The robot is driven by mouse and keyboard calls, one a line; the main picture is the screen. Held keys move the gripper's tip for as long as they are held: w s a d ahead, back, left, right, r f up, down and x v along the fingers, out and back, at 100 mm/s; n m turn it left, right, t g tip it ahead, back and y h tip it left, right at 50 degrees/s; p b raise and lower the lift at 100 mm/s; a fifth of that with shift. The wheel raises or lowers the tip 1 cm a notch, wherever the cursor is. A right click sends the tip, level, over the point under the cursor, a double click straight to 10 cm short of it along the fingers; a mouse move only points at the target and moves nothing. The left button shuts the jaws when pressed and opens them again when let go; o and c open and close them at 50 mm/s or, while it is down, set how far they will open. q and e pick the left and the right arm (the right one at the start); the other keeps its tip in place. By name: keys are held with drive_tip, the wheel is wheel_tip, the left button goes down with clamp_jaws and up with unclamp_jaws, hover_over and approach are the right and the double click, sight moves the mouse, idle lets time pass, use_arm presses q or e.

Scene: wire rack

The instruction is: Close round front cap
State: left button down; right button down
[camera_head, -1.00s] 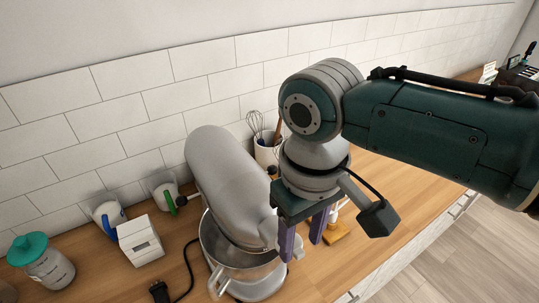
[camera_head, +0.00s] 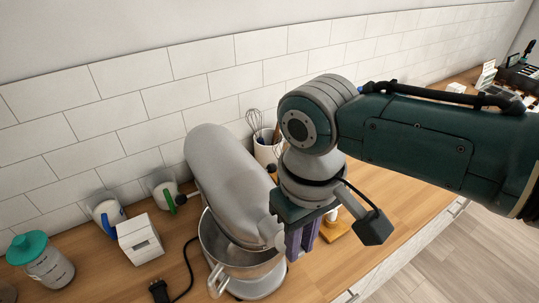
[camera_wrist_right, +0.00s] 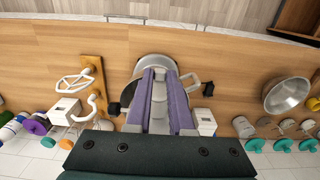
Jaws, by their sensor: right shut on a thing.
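The silver stand mixer (camera_head: 225,180) stands on the wooden counter, its rounded head tilted over a metal bowl (camera_head: 215,247). It also shows in the right wrist view below my fingers. My right gripper (camera_head: 300,246) is at the lower right end of the mixer head, its purple fingers close together and pointing down. In the right wrist view, the fingers (camera_wrist_right: 159,75) flank a grey part of the mixer, which I take to be the round front cap (camera_wrist_right: 158,98). The cap is mostly hidden by the fingers in the head view. My left gripper is out of view.
A white box (camera_head: 140,240), kettle-like jugs and a teal-lidded jar (camera_head: 45,262) stand left of the mixer. A utensil crock (camera_head: 266,150) is behind it. A wooden stand (camera_head: 335,229) is right of my gripper. Counter further right is mostly clear.

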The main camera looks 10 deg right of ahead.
idle(0.4)
drive_tip(key=shift+s+d+f+t+p, duration=0.1)
drive_tip(key=shift+s+f+t+p, duration=0.15)
drive_tip(key=shift+t+p, duration=0.5)
drive_tip(key=shift+s+f+t+y+p, duration=0.2)
drive_tip(key=shift+f+t+y+p, duration=0.15)
drive_tip(key=shift+t+y+p, duration=0.15)
wheel_tip(320, 180, down, 7)
drive_tip(key=w+t+y+b, duration=0.2)
drive_tip(key=t+y+b, duration=0.3)
drive_tip(key=t+b, duration=0.9)
drive_tip(key=shift+a+b, duration=0.3)
drive_tip(key=shift+b, duration=4.1)
